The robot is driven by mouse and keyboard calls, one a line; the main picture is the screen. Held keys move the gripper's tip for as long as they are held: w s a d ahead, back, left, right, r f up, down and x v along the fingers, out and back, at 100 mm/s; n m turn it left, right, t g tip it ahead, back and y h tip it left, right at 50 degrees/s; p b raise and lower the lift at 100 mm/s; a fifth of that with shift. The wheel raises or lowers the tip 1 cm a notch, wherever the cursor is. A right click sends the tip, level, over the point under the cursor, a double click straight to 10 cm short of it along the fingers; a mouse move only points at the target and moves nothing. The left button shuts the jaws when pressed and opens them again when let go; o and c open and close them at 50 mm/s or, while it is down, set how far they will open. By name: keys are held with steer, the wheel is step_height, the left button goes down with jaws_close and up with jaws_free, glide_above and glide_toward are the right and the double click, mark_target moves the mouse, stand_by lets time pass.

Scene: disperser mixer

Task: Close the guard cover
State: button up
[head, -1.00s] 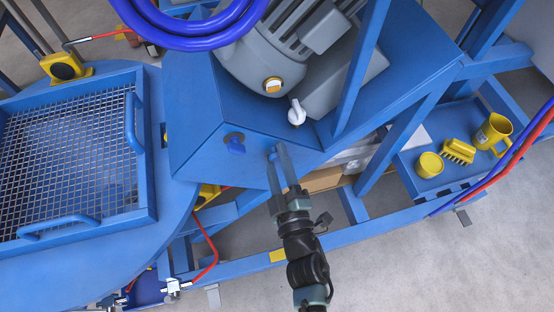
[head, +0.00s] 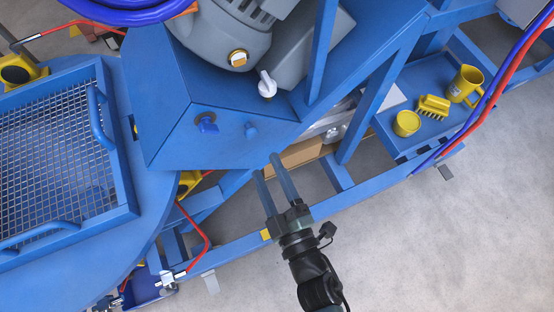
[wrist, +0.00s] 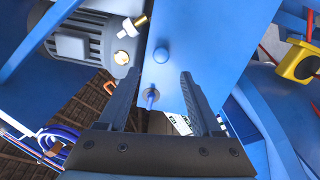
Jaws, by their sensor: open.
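A blue angled housing (head: 180,130) beside the motor carries two blue knobs on its front face: a left knob (head: 207,122) and a right knob (head: 251,131). I cannot tell for sure whether this housing or the framed mesh grate (head: 60,150) at the left, with two blue handles, is the guard cover. My gripper (head: 265,163) is open and empty, just below the right knob and apart from it.
A grey motor (head: 225,35) with a white-handled fitting (head: 266,84) sits above the housing. Blue frame bars rise to the right. A tray (head: 388,133) holds a yellow tub, brush and mug. Red and blue hoses run at right. The floor at lower right is clear.

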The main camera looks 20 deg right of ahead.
steer(key=shift+s, duration=2.05)
